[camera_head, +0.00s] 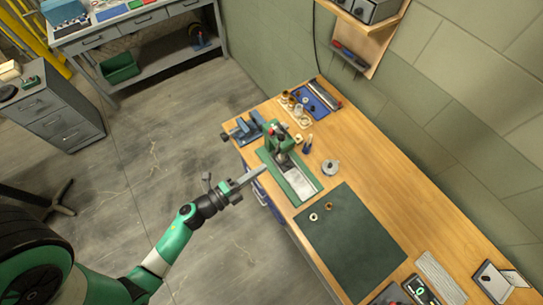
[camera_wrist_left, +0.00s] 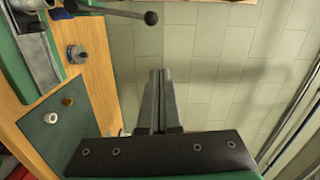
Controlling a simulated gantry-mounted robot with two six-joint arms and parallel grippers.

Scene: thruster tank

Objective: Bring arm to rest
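My left arm (camera_head: 172,243) reaches in from the lower left in the head view. Its gripper (camera_head: 262,169) is over the near-left edge of the wooden workbench, beside the green press. In the left wrist view the two grey fingers (camera_wrist_left: 160,73) lie together along their length with nothing between them, pointing toward the tiled wall. My right gripper is in neither view.
The workbench (camera_head: 385,203) carries a green press (camera_head: 281,152), a blue vise (camera_head: 245,129), a dark green mat (camera_head: 350,240) with small rings, and a round metal part (camera_head: 330,167). A grey drawer cabinet (camera_head: 62,120) stands left. The floor between is clear.

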